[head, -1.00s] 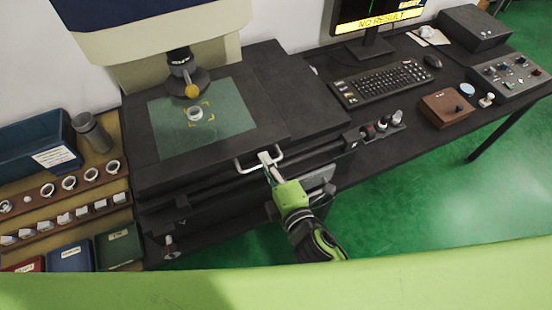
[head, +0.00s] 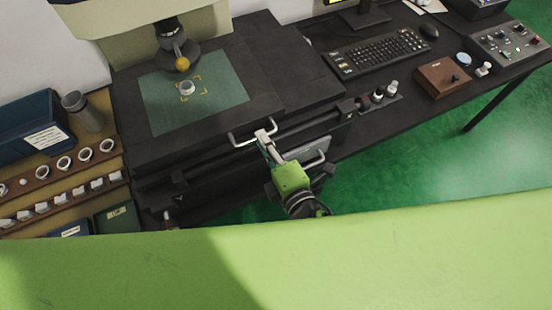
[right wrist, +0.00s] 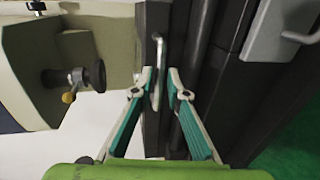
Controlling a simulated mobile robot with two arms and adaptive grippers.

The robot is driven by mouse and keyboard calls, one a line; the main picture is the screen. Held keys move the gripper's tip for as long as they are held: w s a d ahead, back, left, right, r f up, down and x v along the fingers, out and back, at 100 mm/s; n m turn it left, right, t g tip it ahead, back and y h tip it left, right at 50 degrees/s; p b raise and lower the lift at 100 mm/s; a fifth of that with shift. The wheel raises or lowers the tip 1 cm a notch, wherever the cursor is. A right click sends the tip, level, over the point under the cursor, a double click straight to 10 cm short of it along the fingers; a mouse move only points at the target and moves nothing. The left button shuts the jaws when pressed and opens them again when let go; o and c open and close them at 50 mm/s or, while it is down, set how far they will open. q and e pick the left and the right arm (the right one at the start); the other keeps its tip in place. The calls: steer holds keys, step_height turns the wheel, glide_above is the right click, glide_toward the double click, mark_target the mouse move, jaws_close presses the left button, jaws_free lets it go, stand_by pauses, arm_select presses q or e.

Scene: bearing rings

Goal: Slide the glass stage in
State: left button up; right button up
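The glass stage (head: 215,103) is a greenish plate set in a dark flat carriage (head: 160,150) under the lens (head: 171,38). A white ring (head: 187,88) lies on the glass inside yellow corner marks. A pale bar handle (head: 237,139) is on the carriage's front edge. My right gripper (head: 264,136) is at this handle. My left gripper is not in view.
Left is a rack with several rings (head: 64,163), a grey cylinder (head: 83,110) and a blue bin (head: 25,125). Right are a keyboard (head: 377,53), a brown box (head: 443,80) and a control panel (head: 510,45). Green floor is open in front of the right table.

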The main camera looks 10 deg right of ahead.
steer(key=v, duration=0.9)
steer(key=shift+s, duration=0.3)
